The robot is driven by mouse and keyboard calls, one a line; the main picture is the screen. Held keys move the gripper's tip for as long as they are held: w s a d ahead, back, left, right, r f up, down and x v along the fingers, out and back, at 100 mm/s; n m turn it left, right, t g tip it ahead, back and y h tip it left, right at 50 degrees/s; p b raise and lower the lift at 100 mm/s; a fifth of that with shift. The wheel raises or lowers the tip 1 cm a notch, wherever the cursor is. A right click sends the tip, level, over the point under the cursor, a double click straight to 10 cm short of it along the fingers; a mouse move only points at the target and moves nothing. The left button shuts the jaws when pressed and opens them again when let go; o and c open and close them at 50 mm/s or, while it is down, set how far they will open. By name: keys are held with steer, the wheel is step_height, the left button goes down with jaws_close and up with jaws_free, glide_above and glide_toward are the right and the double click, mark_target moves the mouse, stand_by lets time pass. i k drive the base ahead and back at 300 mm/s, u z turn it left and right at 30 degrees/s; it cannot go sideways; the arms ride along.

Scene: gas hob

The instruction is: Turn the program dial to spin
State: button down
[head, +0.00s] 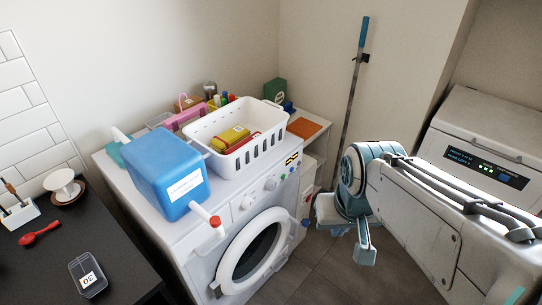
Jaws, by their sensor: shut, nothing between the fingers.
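The white washing machine (205,255) stands in the middle of the head view, its round door (252,250) facing right and toward me. Its sloping front panel has a larger round knob (247,203) and a smaller one (270,184). I cannot tell which is the program dial, or read marks or where either points. Small coloured buttons and a dark and yellow panel lie farther right. My gripper (365,254) hangs to the right of the machine, pointing down, apart from the knobs. It appears shut and empty. My arm reaches in from the right.
A blue labelled container (168,172) and a white basket (235,138) stand on the machine. A red-capped white part (214,222) juts over the panel's left. A broom-like pole (353,100) leans behind. A grey appliance with a display (485,163) stands right. Floor before the door is clear.

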mark_target(248, 204)
steer(key=u, duration=0.05)
steer(key=k, duration=0.5)
steer(key=z, duration=1.8)
steer(key=i, duration=1.25)
steer(key=u, duration=2.25)
